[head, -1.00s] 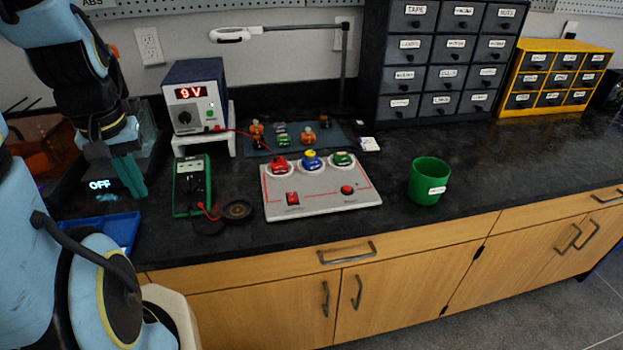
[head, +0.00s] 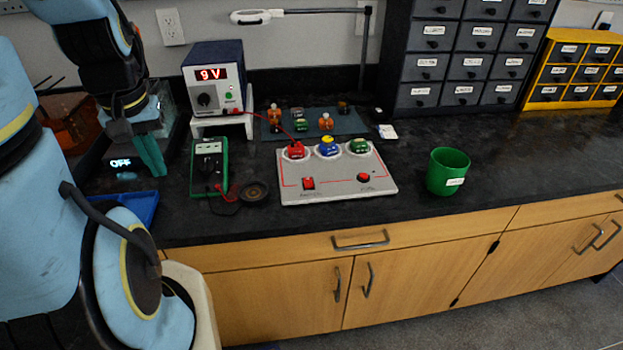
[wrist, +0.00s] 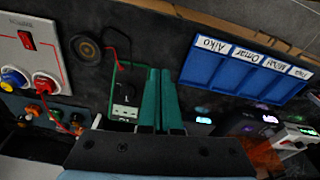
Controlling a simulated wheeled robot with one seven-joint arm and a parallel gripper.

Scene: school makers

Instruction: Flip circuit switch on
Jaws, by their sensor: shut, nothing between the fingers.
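A white circuit board (head: 338,188) lies flat on the black bench in the head view. It bears a red rocker switch (head: 308,184) at its front left, a red round knob (head: 364,178) at its front right, and red, blue and green parts along its back. The red switch also shows at the upper left of the wrist view (wrist: 27,40); which way it is tipped, I cannot tell. My gripper (head: 155,170) has teal fingers that are shut and empty. It hangs over the bench at the left, well apart from the board, with the multimeter between them.
A blue tray (head: 140,206) lies near my gripper. A green cup (head: 447,172) stands at right, with bare bench beyond.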

